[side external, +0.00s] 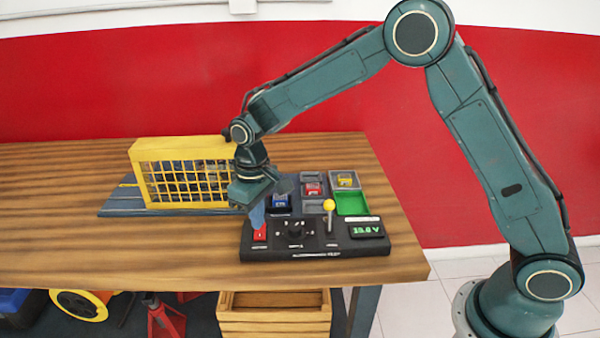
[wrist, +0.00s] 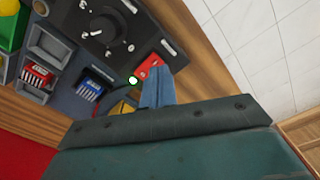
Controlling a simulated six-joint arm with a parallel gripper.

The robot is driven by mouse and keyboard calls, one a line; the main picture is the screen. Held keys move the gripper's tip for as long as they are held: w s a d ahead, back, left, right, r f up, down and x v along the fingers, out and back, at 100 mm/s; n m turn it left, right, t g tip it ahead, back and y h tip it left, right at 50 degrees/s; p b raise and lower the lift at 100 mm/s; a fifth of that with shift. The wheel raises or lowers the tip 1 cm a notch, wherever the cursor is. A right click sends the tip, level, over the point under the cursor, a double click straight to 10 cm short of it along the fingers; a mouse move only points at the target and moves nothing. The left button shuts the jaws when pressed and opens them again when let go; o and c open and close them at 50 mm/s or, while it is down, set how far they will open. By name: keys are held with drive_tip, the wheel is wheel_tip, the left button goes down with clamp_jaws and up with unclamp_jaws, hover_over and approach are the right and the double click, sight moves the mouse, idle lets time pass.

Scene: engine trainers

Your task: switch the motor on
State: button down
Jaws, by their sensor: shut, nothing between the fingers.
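A black control panel (side external: 290,249) lies on the wooden table. It has a red switch (side external: 259,233) at its left end, a black rotary knob (side external: 294,229) in the middle, a lever with a yellow ball top (side external: 329,205) and a green display reading about 13.8 V (side external: 366,230). My gripper (side external: 257,222) points down with its blue fingers shut and empty, right at the red switch. In the wrist view the fingertips (wrist: 154,76) overlap part of the red switch (wrist: 147,66); I cannot tell whether they touch it. A small green light (wrist: 133,80) glows beside it.
A yellow caged unit (side external: 185,175) stands on a grey base left of my gripper. Behind the panel are small trays with blue, red and yellow blocks, and an empty green tray (side external: 352,203). The table's front left is clear.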

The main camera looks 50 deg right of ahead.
drive_tip(key=shift+r, duration=1.7)
drive_tip(key=s+d+r+m+t, duration=0.1)
drive_tip(key=s+d+r, duration=0.3)
drive_tip(key=s+r, duration=0.3)
drive_tip(key=s+d+r+t, duration=0.2)
drive_tip(key=s+d+r, duration=0.2)
drive_tip(key=s+r, duration=0.25)
drive_tip(key=s+d+m+t, duration=0.1)
drive_tip(key=s+d, duration=0.1)
drive_tip(key=s, duration=0.6)
drive_tip(key=s+d+r+m+t, duration=0.1)
drive_tip(key=s+d, duration=0.2)
drive_tip(key=s, duration=0.5)
drive_tip(key=shift+s+r+t, duration=0.2)
drive_tip(key=shift+r+t, duration=0.05)
drive_tip(key=shift+t, duration=0.05)
